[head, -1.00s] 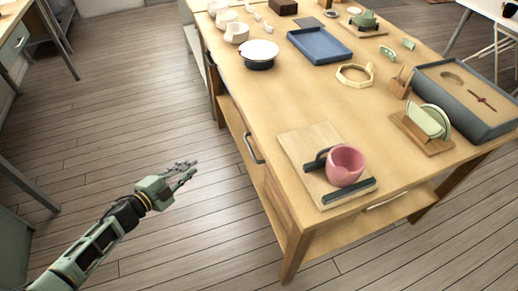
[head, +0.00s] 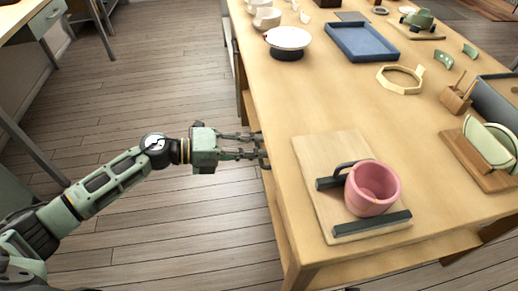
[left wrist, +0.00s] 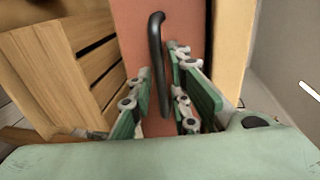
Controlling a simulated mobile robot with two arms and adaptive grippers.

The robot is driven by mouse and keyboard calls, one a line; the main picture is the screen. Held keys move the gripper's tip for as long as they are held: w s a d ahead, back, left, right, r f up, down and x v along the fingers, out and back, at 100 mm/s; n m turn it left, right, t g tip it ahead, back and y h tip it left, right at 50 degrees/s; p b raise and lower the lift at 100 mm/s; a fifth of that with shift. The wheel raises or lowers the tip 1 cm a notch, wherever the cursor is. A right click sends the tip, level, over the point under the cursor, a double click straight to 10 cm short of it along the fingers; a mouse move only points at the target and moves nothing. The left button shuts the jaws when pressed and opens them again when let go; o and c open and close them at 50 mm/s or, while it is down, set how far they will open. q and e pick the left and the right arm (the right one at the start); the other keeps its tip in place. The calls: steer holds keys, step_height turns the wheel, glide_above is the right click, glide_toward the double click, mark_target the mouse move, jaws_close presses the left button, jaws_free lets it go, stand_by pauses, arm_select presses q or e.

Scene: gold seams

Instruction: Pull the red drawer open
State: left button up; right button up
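The red drawer front (left wrist: 138,25) shows in the left wrist view, with a dark upright bar handle (left wrist: 157,45) on it. My left gripper (left wrist: 162,68) is open, with one finger on each side of the handle. A gap shows between the handle and the fingers, so it is not gripped. In the head view my left gripper (head: 263,150) reaches the left edge of the workbench, its fingers apart. The drawer front and handle are hidden there by the tabletop and gripper. My right gripper is not in view.
The wooden workbench (head: 330,105) carries a board (head: 310,150) with a pink cup (head: 372,188), a blue tray (head: 368,42) and a white-topped round pot (head: 288,40). Slatted wood (left wrist: 65,65) is left of the drawer in the wrist view. Floor left of the bench is clear.

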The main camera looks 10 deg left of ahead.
arm_select(q)
steer(key=shift+w+d+f, duration=0.15)
steer(key=shift+w+d, duration=0.1)
steer(key=shift+d, duration=0.3)
jaws_close()
